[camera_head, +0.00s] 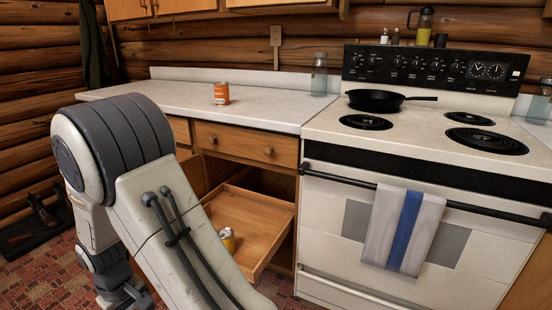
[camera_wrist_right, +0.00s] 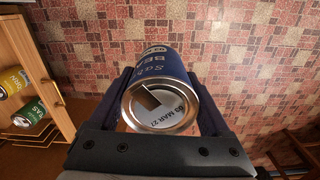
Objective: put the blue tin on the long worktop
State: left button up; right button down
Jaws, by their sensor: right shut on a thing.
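In the head view the long worktop (camera_head: 178,97) is the pale counter left of the stove. Neither the blue tin nor a gripper can be made out in the head view, where one of my arms fills the lower left. My left gripper is not in view.
An orange tin (camera_head: 221,94) stands on the long worktop, and a glass jar (camera_head: 319,75) at its right end. Much of the worktop is bare. Below, an open wooden drawer (camera_head: 262,215) holds a yellow tin (camera_wrist_right: 11,80) and a green tin (camera_wrist_right: 30,114). A black pan (camera_head: 376,100) sits on the stove (camera_head: 420,125).

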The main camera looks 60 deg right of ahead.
aim_at(267, 105)
jog(key=z, duration=1.25)
jog(key=i, duration=1)
